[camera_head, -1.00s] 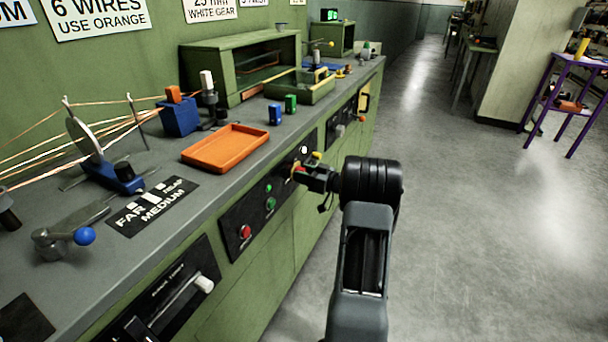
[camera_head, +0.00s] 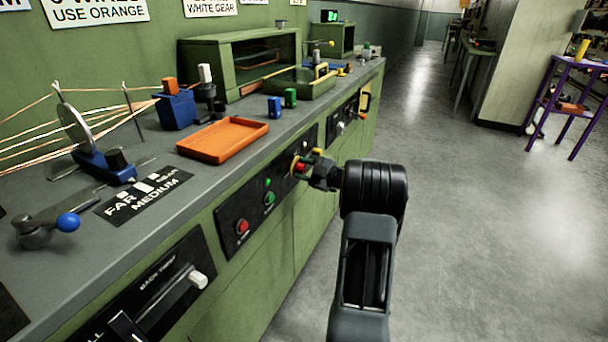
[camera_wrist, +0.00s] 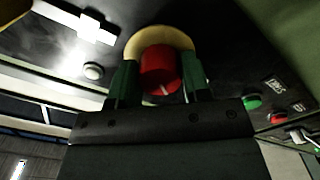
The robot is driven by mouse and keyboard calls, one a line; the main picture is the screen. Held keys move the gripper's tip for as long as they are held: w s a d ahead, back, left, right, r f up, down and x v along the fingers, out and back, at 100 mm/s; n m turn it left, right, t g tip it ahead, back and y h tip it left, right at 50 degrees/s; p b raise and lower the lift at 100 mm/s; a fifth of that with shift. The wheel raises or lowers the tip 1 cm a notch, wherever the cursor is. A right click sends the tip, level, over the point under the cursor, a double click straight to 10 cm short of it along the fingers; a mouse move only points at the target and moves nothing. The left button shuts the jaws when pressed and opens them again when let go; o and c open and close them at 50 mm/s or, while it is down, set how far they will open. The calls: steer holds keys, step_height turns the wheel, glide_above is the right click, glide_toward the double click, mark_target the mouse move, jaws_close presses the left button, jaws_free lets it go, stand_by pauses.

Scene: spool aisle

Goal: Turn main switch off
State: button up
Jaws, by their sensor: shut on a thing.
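The main switch is a red rotary knob (camera_wrist: 160,70) on a round yellow plate (camera_wrist: 158,35), set in the black front panel (camera_head: 243,208). In the wrist view the knob sits between the two green fingers of my gripper (camera_wrist: 160,82), which is shut on it. A pale mark shows on the knob; its label is not readable. In the head view my gripper (camera_head: 303,168) reaches the panel from the right, and the knob (camera_head: 299,167) is partly covered by the fingers.
A green button (camera_head: 269,198) and a red button (camera_head: 242,226) sit on the same panel, left of the knob. A white-handled slider panel (camera_head: 160,290) is nearer. An orange tray (camera_head: 222,140) lies on the bench above. The floor (camera_head: 450,230) to the right is clear.

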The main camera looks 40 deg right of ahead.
steer(key=n+b, duration=0.3)
steer(key=n, duration=0.1)
steer(key=shift+f, duration=0.15)
steer(key=shift+n+b, duration=1.15)
steer(key=shift+n, duration=0.25)
steer(key=o, duration=0.9)
steer(key=shift+p+v, duration=1.85)
steer(key=shift+v, duration=5.05)
